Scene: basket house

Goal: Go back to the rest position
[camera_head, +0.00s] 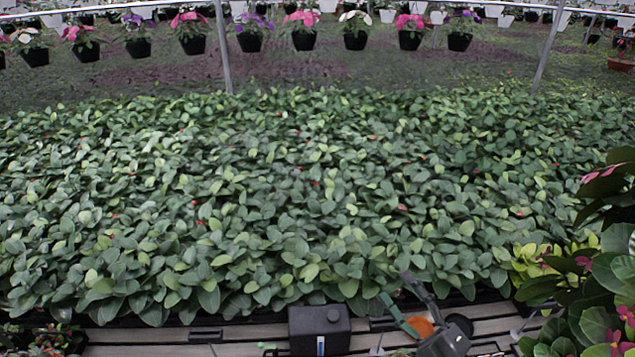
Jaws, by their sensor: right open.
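My right gripper (396,286) shows at the bottom, right of centre. Its two dark fingers point up and to the left, and they are apart with nothing seen between them. A green strip shows along one finger, and an orange part (420,327) lies between the fingers' bases. The gripper appears over the front edge of the plant bed. My left gripper is not in view.
A wide bed of green leafy plants (260,190) fills the middle. A slatted wooden surface (250,335) runs along the bottom with a black box (320,330) at its centre. Pink-flowered plants (600,270) crowd the right edge. Hanging pots (303,40) line the back.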

